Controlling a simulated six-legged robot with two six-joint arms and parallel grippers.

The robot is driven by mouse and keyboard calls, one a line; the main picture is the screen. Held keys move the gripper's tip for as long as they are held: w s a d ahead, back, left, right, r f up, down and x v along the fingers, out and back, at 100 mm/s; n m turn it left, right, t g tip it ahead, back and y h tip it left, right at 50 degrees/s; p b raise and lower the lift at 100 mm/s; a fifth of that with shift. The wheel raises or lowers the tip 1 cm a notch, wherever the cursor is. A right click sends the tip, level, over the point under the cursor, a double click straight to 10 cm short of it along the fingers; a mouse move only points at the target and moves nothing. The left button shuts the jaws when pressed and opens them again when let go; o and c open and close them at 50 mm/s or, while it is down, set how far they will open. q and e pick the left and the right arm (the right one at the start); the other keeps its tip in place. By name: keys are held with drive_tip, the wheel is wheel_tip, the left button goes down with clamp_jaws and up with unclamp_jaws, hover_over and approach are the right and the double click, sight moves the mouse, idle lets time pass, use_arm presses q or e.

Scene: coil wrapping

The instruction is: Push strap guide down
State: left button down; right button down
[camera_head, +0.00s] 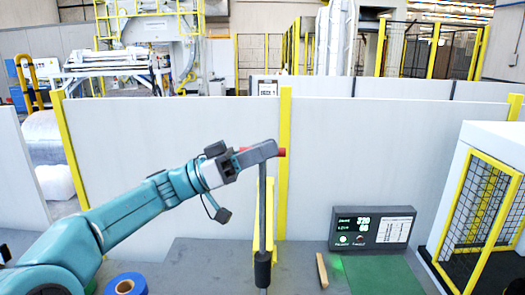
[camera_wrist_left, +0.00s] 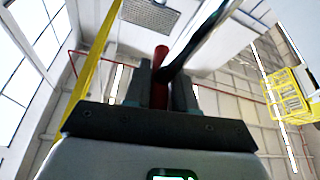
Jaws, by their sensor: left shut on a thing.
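The strap guide appears to be the upright grey rod (camera_head: 262,205) with a black lower sleeve (camera_head: 262,268), standing near the middle of the head view. A red handle (camera_head: 281,152) shows at its top and also shows in the left wrist view (camera_wrist_left: 161,62). My left gripper (camera_head: 268,152) reaches in from the left and is shut on the red handle, with a finger on either side of it in the wrist view. The fingers hide part of the handle and the rod's top. My right gripper is not in view.
A display panel (camera_head: 372,229) with lit digits stands right of the rod on the grey table. A wooden stick (camera_head: 322,270) lies near a green mat (camera_head: 385,275). A blue roll (camera_head: 126,284) sits at the lower left. A yellow-framed mesh cage (camera_head: 478,215) stands at the right.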

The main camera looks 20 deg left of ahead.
use_arm(q)
drive_tip(key=b, duration=1.1)
hover_over(263, 256)
drive_tip(key=f, duration=1.8)
drive_tip(key=shift+w+a, duration=0.15)
drive_tip(key=shift+w, duration=0.2)
drive_tip(key=shift+p, duration=0.3)
drive_tip(key=c, duration=1.1)
unclamp_jaws()
drive_tip(key=shift+r, duration=0.1)
drive_tip(key=shift+o, duration=0.2)
drive_tip(key=shift+s+a+f, duration=0.1)
drive_tip(key=shift+a+f, duration=0.2)
drive_tip(key=shift+a, duration=0.15)
drive_tip(key=b+v, duration=0.3)
drive_tip(key=v, duration=1.2)
drive_tip(key=shift+s+a+r, duration=0.1)
drive_tip(key=shift+s, duration=0.05)
